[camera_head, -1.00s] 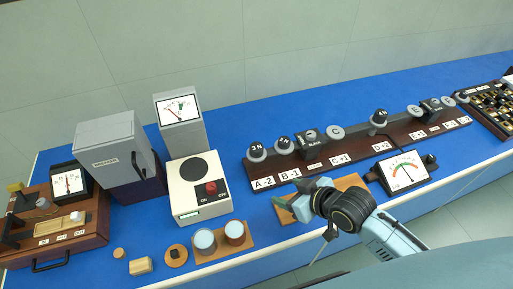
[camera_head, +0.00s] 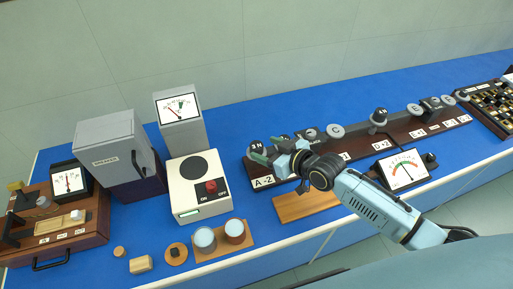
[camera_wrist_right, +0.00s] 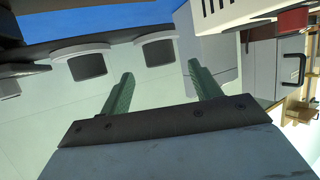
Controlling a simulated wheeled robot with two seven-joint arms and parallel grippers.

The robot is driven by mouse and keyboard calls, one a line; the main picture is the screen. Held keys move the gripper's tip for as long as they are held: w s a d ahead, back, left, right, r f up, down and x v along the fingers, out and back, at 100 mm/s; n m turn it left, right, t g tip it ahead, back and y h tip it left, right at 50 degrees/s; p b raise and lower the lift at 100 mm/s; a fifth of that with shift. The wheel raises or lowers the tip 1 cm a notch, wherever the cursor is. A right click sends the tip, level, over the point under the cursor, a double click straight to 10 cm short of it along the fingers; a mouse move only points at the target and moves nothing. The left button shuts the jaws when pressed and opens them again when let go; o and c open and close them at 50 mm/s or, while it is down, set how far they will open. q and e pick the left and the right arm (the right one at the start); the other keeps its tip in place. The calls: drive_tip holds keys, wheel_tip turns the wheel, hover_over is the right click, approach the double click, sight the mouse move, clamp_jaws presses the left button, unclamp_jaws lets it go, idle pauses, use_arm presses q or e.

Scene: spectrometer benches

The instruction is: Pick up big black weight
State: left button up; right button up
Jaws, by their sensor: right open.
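Several black weights stand on the long dark rack (camera_head: 456,121). A black weight (camera_head: 256,147) with a white marking stands at the rack's left end, and another black weight (camera_head: 380,116) stands farther right. I cannot tell which one is the big one. My right gripper (camera_head: 267,150) is over the rack's left end, close to the leftmost weight and partly covering its neighbours. In the right wrist view my right gripper (camera_wrist_right: 162,92) has its two green fingers apart, with nothing seen between them. My left gripper is not in view.
A white box (camera_head: 187,200) with a red switch stands left of the rack. A wooden board (camera_head: 300,206) lies in front of the rack, and a meter (camera_head: 403,170) stands to its right. Two jars (camera_head: 205,238) stand on a small board at the front. Blue table is clear behind the rack.

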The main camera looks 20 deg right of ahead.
sight(259, 147)
drive_tip(key=shift+x, duration=2.55)
drive_tip(key=shift+s+f, duration=0.1)
drive_tip(key=shift+f, duration=0.1)
drive_tip(key=shift+c, duration=0.4)
drive_tip(key=c, duration=1.2)
